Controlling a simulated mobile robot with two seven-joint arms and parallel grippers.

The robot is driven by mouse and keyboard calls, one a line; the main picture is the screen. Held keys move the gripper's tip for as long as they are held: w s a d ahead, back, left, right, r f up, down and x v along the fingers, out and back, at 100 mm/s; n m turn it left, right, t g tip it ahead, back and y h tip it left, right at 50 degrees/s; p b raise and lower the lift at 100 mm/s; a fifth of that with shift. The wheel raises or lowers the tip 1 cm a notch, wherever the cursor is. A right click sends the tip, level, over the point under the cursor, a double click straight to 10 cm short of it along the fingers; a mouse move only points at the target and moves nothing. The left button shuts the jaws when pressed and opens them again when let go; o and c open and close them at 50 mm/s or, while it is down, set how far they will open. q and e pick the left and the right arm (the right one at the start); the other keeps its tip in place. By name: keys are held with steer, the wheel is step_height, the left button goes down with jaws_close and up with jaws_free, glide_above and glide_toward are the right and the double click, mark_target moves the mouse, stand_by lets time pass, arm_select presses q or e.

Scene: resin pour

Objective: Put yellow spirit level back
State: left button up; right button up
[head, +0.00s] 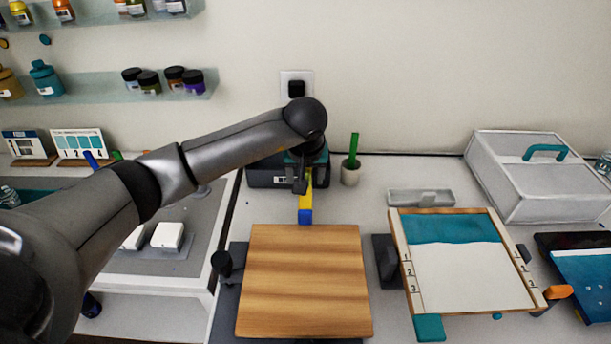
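The yellow spirit level (306,203), with a blue near end, is just beyond the far edge of the wooden board. Its long side points away from me and its far part is partly hidden by my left gripper. My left gripper (300,186) is at the level, its dark finger overlapping the yellow body. I cannot tell whether the fingers are closed on it or whether the level touches the table. My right gripper is not in view.
The wooden board (305,280) lies in front. A dark box (266,178) stands behind the gripper, with a small pot (351,174) to its right. A shallow grey tray (420,198) is empty behind the teal-and-white framed panel (470,275). A large grey case (535,185) stands at right.

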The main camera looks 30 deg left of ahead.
arm_select(q)
steer(key=shift+r+p, duration=0.45)
steer(key=v, duration=1.2)
steer(key=shift+r+p, duration=0.2)
steer(key=shift+p, duration=0.2)
